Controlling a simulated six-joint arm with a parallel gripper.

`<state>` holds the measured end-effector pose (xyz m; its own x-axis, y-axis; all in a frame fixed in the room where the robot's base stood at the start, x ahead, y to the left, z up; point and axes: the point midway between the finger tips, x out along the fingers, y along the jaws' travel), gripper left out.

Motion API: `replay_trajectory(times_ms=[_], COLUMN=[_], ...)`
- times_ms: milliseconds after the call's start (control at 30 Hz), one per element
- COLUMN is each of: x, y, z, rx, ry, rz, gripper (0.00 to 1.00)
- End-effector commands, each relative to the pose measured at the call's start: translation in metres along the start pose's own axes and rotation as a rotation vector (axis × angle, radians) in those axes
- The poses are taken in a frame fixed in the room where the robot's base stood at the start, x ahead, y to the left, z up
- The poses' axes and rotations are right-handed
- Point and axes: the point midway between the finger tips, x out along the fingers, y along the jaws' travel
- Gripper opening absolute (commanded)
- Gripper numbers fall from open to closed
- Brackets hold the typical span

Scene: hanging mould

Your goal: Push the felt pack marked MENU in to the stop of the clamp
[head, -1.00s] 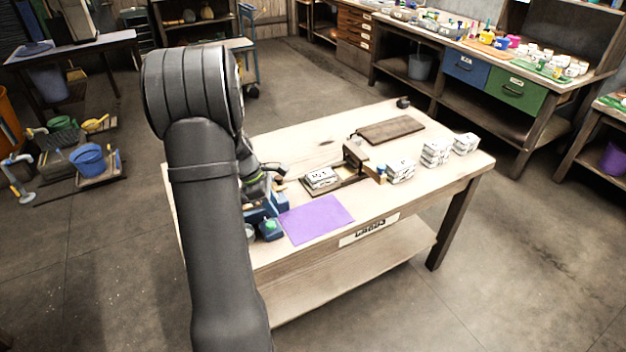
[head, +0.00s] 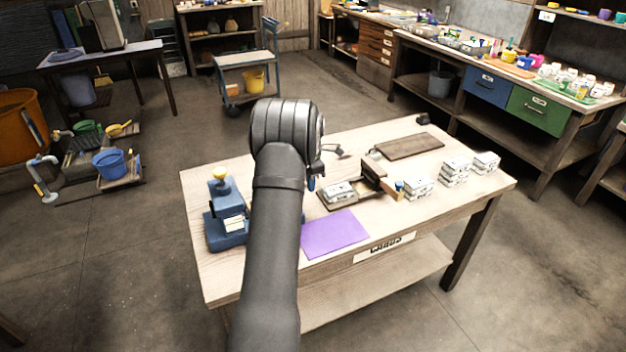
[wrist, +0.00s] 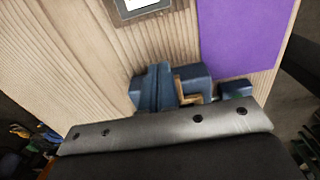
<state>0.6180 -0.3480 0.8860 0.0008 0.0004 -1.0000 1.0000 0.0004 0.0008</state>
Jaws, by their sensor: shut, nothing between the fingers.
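A white pack (head: 339,190) with dark marks on top lies in the dark clamp (head: 352,198) on the table. Its lettering is too small to read, and I cannot tell how far in it sits. The clamp has a brown upright block (head: 373,172) at its right end. In the wrist view, a pale pack in a dark frame (wrist: 138,6) is cut by the top edge. In the head view my gripper is mostly hidden behind my arm, left of the clamp. In the wrist view my gripper's dark body (wrist: 165,135) fills the bottom; it is shut and empty, apart from the pack.
A purple mat (head: 334,233) lies in front of the clamp. A blue stand (head: 228,212) with a yellow knob is at the table's left. Several stacked white packs (head: 455,171) stand on the right. A brown board (head: 409,146) lies behind.

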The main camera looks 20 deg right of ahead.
Motion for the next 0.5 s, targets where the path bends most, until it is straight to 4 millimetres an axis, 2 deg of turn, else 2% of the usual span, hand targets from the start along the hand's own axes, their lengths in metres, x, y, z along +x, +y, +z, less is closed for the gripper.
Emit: replay_trajectory(times_ms=[100,267,400,500], x=[0.029,0.062,0.061,0.061], y=[-0.001,-0.001,-0.001,-0.001], z=[-0.001,-0.001,0.022,0.032], rx=[0.000,0.000,0.003,0.003], ry=[0.002,0.002,-0.002,-0.001], rz=[-0.004,-0.004,0.001,-0.001], gripper=[0.00,0.00,0.00,0.00])
